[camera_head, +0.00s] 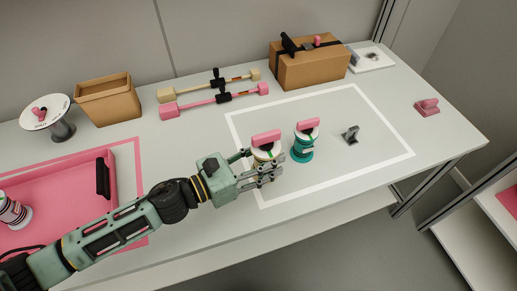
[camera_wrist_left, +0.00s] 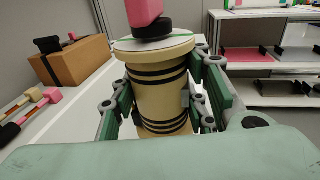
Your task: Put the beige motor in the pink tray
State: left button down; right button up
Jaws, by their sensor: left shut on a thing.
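The beige motor (camera_wrist_left: 158,88) is a ribbed cylinder with dark bands, a pale top disc and a pink block on top. In the head view the beige motor (camera_head: 265,152) stands upright inside the white outline, partly hidden by my gripper. My left gripper (camera_head: 272,172) is shut around its sides; in the left wrist view the fingers (camera_wrist_left: 160,105) flank it. The pink tray (camera_head: 60,195) lies at the left of the table, with a pink and white cylinder (camera_head: 14,211) in it. My right gripper is not in view.
A teal motor (camera_head: 302,147) stands just right of the beige one. A small grey part (camera_head: 351,134) and a pink block (camera_head: 427,107) are further right. Beige and pink bars (camera_head: 215,100), a cardboard box (camera_head: 308,68) and an open brown bin (camera_head: 107,98) line the back.

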pick_arm(q)
jog(key=s+d+r, duration=0.1)
jog(key=s+r, duration=0.2)
jog(key=s, duration=0.1)
jog(key=s+a+r+n+t+y, duration=0.1)
jog(key=s+a+n+t+y, duration=0.1)
jog(key=a+n+t+y, duration=0.55)
jog(key=s+a+r+n+t+y, duration=0.1)
jog(key=s+a+n+t+y, duration=0.15)
jog(key=a+n+y, duration=0.85)
jog(key=w+a+f+g+y+b, duration=0.25)
jog(key=w+y, duration=0.25)
jog(key=w, duration=1.2)
send_over(160, 162)
notch_tip(160, 162, down, 7)
jog(key=shift+s+f+m+g+b, duration=0.1)
jog(key=shift+f+m+g+b, duration=0.2)
jog(key=shift+f, duration=0.65)
jog(key=shift+f+m+t+b, duration=0.1)
jog(key=shift+f+b, duration=0.3)
jog(key=shift+f, duration=0.5)
